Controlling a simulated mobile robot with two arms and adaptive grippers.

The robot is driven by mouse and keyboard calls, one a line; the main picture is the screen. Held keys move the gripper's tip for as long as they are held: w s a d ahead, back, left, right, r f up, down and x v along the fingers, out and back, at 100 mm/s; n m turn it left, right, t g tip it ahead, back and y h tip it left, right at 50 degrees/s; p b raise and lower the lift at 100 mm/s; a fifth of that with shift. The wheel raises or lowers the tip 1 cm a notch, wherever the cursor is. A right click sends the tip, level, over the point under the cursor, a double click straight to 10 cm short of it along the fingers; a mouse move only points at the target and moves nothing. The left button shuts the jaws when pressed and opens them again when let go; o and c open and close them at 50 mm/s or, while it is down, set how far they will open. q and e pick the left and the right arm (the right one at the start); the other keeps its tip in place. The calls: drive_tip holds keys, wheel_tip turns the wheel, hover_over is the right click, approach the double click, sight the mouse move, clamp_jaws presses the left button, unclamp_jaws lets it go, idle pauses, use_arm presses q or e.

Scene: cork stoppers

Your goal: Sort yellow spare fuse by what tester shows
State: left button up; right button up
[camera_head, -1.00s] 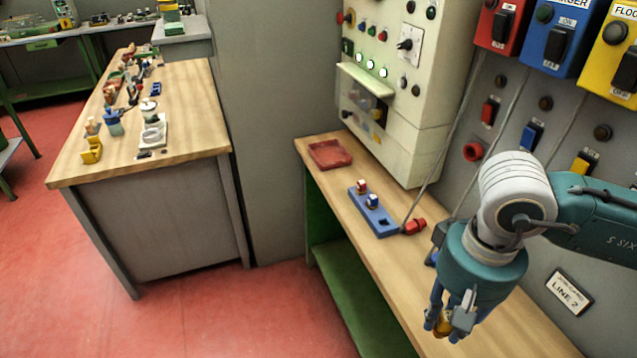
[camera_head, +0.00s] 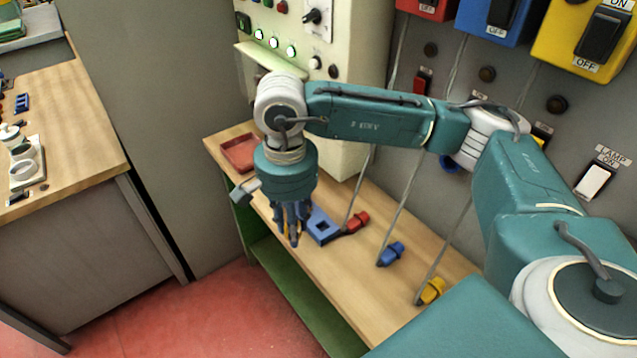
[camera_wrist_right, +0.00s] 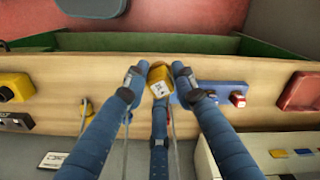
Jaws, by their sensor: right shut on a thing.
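The yellow spare fuse (camera_wrist_right: 161,85), with a white label, is between the fingers of my right gripper (camera_wrist_right: 157,82) in the right wrist view. In the head view my right gripper (camera_head: 290,238) points down over the bench by the blue rack (camera_head: 322,228) and hides part of it; the fuse barely shows there. The rack shows an empty square hole. In the right wrist view the rack (camera_wrist_right: 222,88) carries a red-and-white piece (camera_wrist_right: 238,99) and a blue one (camera_wrist_right: 210,96). I cannot tell which thing is the tester. My left gripper is not in view.
A red tray (camera_head: 238,153) lies at the bench's far end. Red (camera_head: 357,221), blue (camera_head: 390,253) and yellow (camera_head: 430,290) corded plugs lie along the wall side. A cream cabinet (camera_head: 345,75) with lit lamps stands behind. A yellow block (camera_wrist_right: 14,86) shows at the wrist view's left.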

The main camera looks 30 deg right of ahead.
drive_tip(key=w+d+f+m+p, duration=0.2)
drive_tip(key=w+d+m+p, duration=0.3)
drive_tip(key=m, duration=0.6)
drive_tip(key=w+d+f+m, duration=0.2)
drive_tip(key=d+m, duration=0.4)
drive_tip(key=m, duration=0.6)
use_arm(q)
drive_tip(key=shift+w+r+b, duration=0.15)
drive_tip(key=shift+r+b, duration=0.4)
drive_tip(key=shift+b, duration=0.4)
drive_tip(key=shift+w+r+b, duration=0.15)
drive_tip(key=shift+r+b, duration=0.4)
drive_tip(key=shift+b, duration=0.35)
use_arm(e)
drive_tip(key=shift+m, duration=0.5)
drive_tip(key=shift+w+d+f, duration=0.1)
drive_tip(key=shift+d+f, duration=0.05)
drive_tip(key=shift+f, duration=0.95)
drive_tip(key=shift+d+f, duration=0.2)
drive_tip(key=shift+f, duration=0.85)
drive_tip(key=shift+w+d+f, duration=0.1)
drive_tip(key=shift+d+f, duration=0.05)
drive_tip(key=shift+f, duration=0.95)
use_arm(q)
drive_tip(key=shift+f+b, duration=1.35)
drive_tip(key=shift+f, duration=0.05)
use_arm(e)
drive_tip(key=shift+f, duration=1.5)
drive_tip(key=o, duration=1.1)
